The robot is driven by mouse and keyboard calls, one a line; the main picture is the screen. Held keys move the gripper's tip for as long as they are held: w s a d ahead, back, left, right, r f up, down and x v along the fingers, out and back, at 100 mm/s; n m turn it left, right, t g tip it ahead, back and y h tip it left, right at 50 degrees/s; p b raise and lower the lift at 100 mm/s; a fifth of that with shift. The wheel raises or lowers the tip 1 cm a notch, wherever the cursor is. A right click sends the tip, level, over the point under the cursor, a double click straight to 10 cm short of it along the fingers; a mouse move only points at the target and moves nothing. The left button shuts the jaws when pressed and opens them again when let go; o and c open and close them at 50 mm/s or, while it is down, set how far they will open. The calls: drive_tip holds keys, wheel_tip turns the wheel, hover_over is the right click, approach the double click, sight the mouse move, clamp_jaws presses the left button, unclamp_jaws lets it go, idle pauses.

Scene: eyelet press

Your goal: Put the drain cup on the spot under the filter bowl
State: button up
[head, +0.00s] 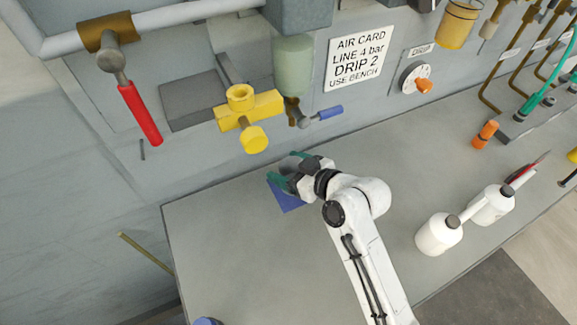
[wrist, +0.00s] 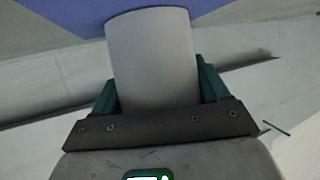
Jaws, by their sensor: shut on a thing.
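The drain cup (wrist: 152,60) is a plain grey cylinder between the teal fingers of my gripper (wrist: 157,85) in the wrist view. My gripper (head: 290,169) is shut on it, low over the bench's back left part in the head view, where the fingers mostly hide the cup. The blue square spot (head: 288,202) lies at the gripper, partly covered by it; it also shows in the wrist view (wrist: 60,14) behind the cup's far end. I cannot tell whether the cup touches the spot. The pale green filter bowl (head: 293,66) hangs on the wall above and behind.
A blue-handled valve (head: 322,114) sits below the bowl, with a yellow fitting (head: 250,112) left of it. A red-handled lever (head: 139,114) is farther left. White bottles (head: 438,235) and an orange item (head: 486,133) stand right. The front middle bench (head: 240,250) is clear.

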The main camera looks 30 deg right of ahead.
drive_tip(key=shift+f, duration=0.2)
drive_tip(key=o, duration=1.1)
drive_tip(key=shift+o, duration=0.2)
drive_tip(key=shift+r, duration=0.1)
drive_tip(key=shift+r, duration=0.15)
drive_tip(key=shift+s+d, duration=0.1)
drive_tip(key=shift+s, duration=0.15)
drive_tip(key=b+v, duration=0.2)
drive_tip(key=v, duration=0.9)
drive_tip(key=shift+s, duration=0.2)
drive_tip(key=shift+d+r, duration=0.1)
